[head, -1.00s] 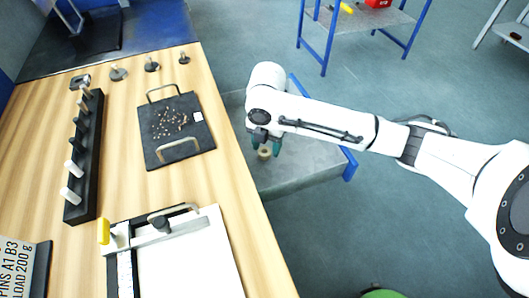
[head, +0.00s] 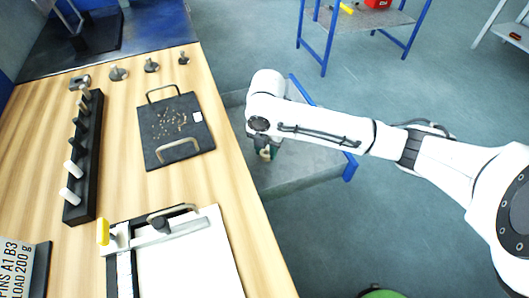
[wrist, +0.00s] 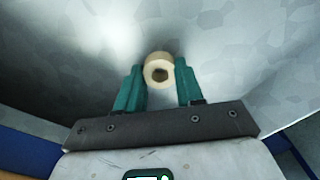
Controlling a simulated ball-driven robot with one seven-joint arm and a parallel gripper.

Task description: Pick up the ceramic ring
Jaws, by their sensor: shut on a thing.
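The ceramic ring (wrist: 159,57) is a small cream ring with a dark hole. In the wrist view it sits between the tips of the two green fingers of my gripper (wrist: 160,80), which are shut on it. In the head view the ring (head: 265,153) shows small below the end of my arm, over the grey metal surface of a low blue-framed table (head: 310,165). My gripper (head: 266,151) there is partly hidden by my own arm. I cannot tell whether the ring still touches the metal surface.
A wooden bench (head: 225,215) stands left of the low table. It carries a black tray (head: 190,148) with small bits, a black rack (head: 88,150) with pegs and a white board (head: 190,265). Another blue-framed table (head: 400,18) stands at the back.

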